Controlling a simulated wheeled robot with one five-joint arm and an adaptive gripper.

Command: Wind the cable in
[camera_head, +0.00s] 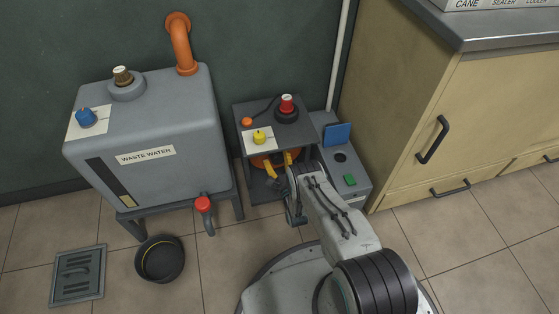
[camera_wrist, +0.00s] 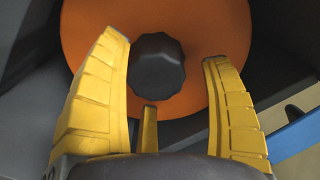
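An orange cable reel disc (camera_wrist: 200,30) with a dark, lobed knob (camera_wrist: 156,67) at its middle fills much of the wrist view. In the head view the orange reel (camera_head: 285,157) shows partly inside a grey housing (camera_head: 266,112), behind my gripper. My gripper (camera_wrist: 168,48) has yellow fingers, spread apart, one on each side of the knob. In the head view the yellow fingers (camera_head: 278,168) are in front of the housing's open front.
A grey waste water tank (camera_head: 180,115) with a red-handled tap (camera_head: 203,204) stands left. A black bowl (camera_head: 160,259) and floor drain (camera_head: 78,275) are below it. A grey box with a green button (camera_head: 350,180) and a beige cabinet (camera_head: 400,90) stand right.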

